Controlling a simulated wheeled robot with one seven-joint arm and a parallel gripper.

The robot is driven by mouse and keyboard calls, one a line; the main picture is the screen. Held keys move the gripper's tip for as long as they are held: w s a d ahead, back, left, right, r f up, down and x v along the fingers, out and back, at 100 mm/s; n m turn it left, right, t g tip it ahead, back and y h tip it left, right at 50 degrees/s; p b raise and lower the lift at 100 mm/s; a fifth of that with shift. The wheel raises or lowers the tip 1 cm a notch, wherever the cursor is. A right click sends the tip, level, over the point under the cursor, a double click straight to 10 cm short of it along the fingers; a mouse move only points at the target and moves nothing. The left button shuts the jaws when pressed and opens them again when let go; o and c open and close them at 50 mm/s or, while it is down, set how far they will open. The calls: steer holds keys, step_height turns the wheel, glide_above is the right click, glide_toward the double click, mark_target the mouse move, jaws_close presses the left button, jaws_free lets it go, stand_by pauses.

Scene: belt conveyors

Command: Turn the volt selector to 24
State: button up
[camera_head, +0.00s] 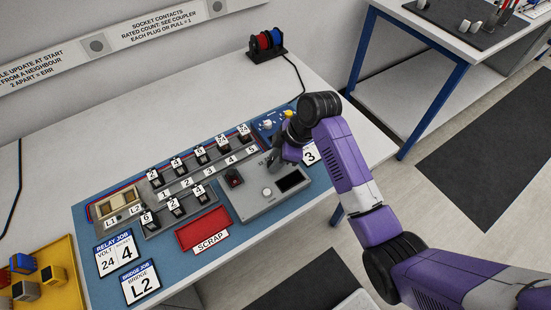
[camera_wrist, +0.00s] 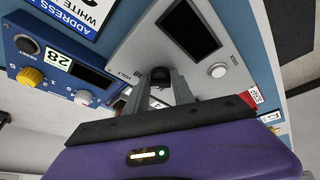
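The volt selector is a black knob (camera_wrist: 160,77) on the sloped face of a grey tester box, beside the printed word VOLT. In the wrist view the knob sits between the two fingertips of my gripper (camera_wrist: 160,84), one finger on each side. The fingers are apart by about the knob's width; I cannot tell whether they press on it. A "48" label shows near the knob; its pointer is hidden. In the head view my gripper (camera_head: 273,157) is at the box's back edge and covers the knob. The grey box (camera_head: 258,208) also has a dark screen (camera_head: 290,180) and a white button (camera_head: 267,192).
A blue box (camera_wrist: 55,72) with a yellow knob (camera_wrist: 30,77) stands close beside the grey box. Several black relays fill a rack to the left. A red scrap tray (camera_head: 203,228) lies in front. A relay job card (camera_head: 119,253) reads VOLT 24 and 4.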

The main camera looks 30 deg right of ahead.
jaws_close()
steer(key=shift+n, duration=0.4)
steer(key=n, duration=0.1)
steer(key=n+g+b, duration=0.1)
steer(key=n, duration=0.1)
steer(key=shift+w+d+f+g+y, duration=0.1)
steer(key=shift+w+g+y, duration=0.05)
steer(key=shift+g+y, duration=0.2)
steer(key=shift+w+n+g+y+b, duration=0.15)
steer(key=shift+n+g+b, duration=0.35)
steer(key=shift+n, duration=0.75)
steer(key=shift+n+g+y+b, duration=0.1)
steer(key=shift+n+g+b, duration=0.15)
steer(key=shift+n+b, duration=0.7)
steer(key=shift+n+p, duration=0.35)
steer(key=shift+n, duration=0.05)
steer(key=shift+o, duration=2.2)
jaws_free()
